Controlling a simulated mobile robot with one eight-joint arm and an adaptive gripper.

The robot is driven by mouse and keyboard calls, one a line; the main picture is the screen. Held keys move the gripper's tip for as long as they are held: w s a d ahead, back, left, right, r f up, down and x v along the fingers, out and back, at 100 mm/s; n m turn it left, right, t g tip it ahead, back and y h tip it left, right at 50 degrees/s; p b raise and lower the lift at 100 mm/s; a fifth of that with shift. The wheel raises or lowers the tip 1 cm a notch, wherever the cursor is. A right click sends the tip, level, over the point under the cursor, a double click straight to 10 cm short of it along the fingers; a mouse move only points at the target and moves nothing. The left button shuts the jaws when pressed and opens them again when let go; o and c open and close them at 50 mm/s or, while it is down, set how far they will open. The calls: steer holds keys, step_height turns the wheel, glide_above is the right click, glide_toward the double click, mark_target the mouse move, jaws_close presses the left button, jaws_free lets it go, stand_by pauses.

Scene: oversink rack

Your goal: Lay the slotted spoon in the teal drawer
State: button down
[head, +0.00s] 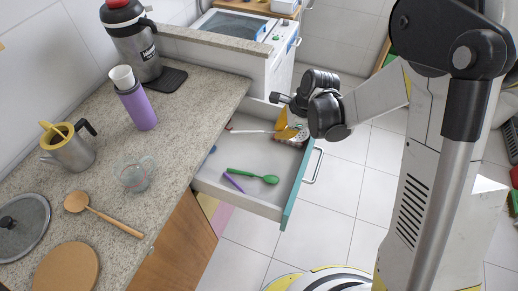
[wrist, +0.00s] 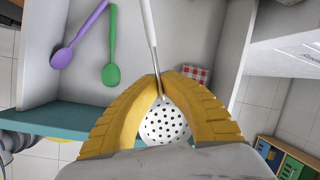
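The teal-fronted drawer (head: 299,191) is pulled open below the counter; its teal front also crosses the wrist view (wrist: 60,121). The slotted spoon (wrist: 166,123) has a white head with dark holes and a pale handle. In the head view its handle (head: 250,131) reaches left across the far part of the drawer. My gripper (wrist: 160,78) has its yellow fingers closed around the spoon's neck, with the head between them. In the head view my gripper (head: 284,126) is over the drawer's far right end. Whether the spoon touches the drawer floor cannot be told.
A green spoon (head: 254,176) and a purple spoon (head: 233,182) lie in the nearer part of the drawer. A red checkered item (wrist: 196,73) shows beside my right finger. The counter holds a purple bottle (head: 138,106), a glass cup (head: 135,174) and a wooden spoon (head: 103,213).

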steer(key=b, duration=0.3)
glide_toward(265, 152)
steer(key=f, duration=0.1)
steer(key=d+f, duration=0.1)
steer(key=f, duration=0.2)
steer(key=shift+s+d, duration=0.25)
steer(key=shift+d, duration=0.05)
steer(key=a, duration=0.1)
steer(key=w+a+b, duration=0.1)
steer(key=w+a+f+b, duration=0.1)
steer(key=shift+a+f, duration=0.1)
steer(key=shift+a, duration=0.2)
steer(key=shift+f+b, duration=0.1)
steer(key=shift+b, duration=0.2)
steer(key=shift+f+b, duration=0.35)
steer(key=shift+b, duration=0.05)
steer(key=c, duration=1.6)
jaws_free()
steer(key=shift+r, duration=0.1)
